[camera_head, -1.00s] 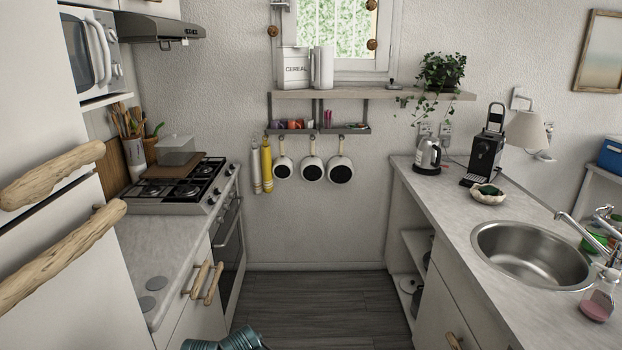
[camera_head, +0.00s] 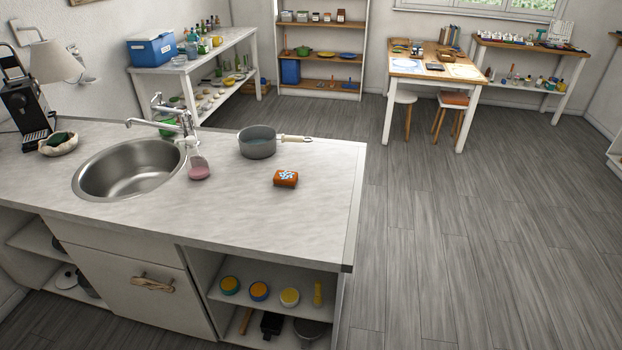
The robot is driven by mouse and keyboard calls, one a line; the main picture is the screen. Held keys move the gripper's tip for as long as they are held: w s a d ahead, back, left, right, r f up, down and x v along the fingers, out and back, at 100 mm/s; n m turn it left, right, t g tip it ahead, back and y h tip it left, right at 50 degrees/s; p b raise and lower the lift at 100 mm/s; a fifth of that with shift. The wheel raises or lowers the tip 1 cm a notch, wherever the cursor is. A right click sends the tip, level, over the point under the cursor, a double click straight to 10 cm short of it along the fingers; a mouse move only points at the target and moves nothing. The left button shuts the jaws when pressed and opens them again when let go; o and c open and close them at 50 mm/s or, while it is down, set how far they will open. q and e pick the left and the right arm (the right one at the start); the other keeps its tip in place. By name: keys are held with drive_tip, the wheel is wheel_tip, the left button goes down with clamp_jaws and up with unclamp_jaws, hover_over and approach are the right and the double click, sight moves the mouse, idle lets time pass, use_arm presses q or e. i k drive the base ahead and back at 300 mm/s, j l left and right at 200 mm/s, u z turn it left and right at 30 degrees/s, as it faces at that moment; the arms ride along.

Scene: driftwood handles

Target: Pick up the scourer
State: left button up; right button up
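Two small things on the counter could be the scourer, and I cannot tell which. One is a dark green pad (camera_head: 60,138) in a pale shell-shaped dish (camera_head: 58,149) at the far left, near the coffee machine. The other is an orange-brown block (camera_head: 286,179) with a white and blue patterned top, lying by itself toward the counter's right end. Neither of my grippers is in view.
The counter (camera_head: 240,215) holds a steel sink (camera_head: 130,170), a tap (camera_head: 170,115), a pink soap bottle (camera_head: 199,167) and a grey saucepan (camera_head: 257,142) behind the block. Open floor (camera_head: 440,240) lies right of the counter. A wooden-topped table (camera_head: 430,70) with stools stands farther back.

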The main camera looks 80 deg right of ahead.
sight(286, 179)
drive_tip(key=z, duration=1.95)
